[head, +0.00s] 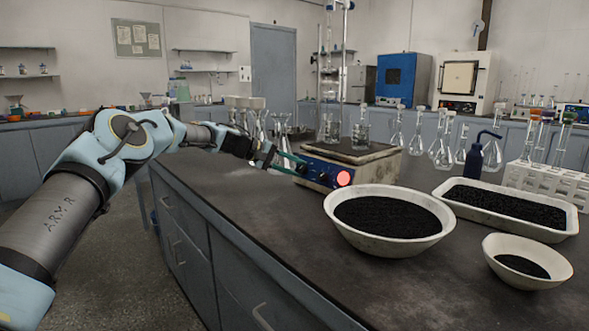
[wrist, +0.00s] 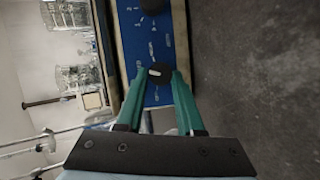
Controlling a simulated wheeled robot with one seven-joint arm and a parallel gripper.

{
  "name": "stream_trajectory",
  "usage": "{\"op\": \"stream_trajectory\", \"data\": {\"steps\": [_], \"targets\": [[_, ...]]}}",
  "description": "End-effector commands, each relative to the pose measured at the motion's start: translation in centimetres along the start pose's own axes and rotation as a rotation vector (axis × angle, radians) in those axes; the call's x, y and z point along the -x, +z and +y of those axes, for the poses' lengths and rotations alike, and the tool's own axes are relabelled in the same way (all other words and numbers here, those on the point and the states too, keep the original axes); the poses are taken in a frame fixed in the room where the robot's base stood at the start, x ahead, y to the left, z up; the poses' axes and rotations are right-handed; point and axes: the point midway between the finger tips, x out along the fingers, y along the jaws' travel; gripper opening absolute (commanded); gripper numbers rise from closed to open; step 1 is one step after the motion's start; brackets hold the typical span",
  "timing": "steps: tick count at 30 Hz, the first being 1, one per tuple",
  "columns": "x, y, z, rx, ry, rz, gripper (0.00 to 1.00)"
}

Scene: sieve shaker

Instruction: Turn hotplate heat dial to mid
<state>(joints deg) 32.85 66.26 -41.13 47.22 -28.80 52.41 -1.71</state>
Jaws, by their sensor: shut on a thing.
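The hotplate (head: 352,152) stands on the dark bench in the head view, with a blue front panel (head: 320,172) and a lit red round light (head: 344,178) at its right end. In the wrist view the blue panel (wrist: 132,42) runs up the picture, with white markings. A dark dial (wrist: 159,73) with a white mark sits between the green fingertips of my gripper (wrist: 160,76), which is shut on it. A second dark knob (wrist: 151,5) is at the top edge. In the head view my gripper (head: 297,166) reaches the panel's left part.
A tray of black grains (head: 562,222), a small bowl (head: 500,264) and a blue wash bottle (head: 473,161) are to the right. Flasks stand behind my gripper.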

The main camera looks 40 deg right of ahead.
Motion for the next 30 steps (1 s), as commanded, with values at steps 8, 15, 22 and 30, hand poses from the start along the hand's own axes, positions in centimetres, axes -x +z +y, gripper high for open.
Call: {"op": "stream_trajectory", "data": {"steps": [8,15,22,30], "targets": [[-0.02,0.09,-0.07,-0.066,-0.029,-0.001,0.0],[-0.03,0.1,-0.09,-0.075,-0.033,-0.001,0.0],[-0.05,0.11,-0.1,-0.074,-0.033,-0.001,0.38],[-0.03,0.06,-0.01,-0.074,-0.031,0.001,0.67]]}}
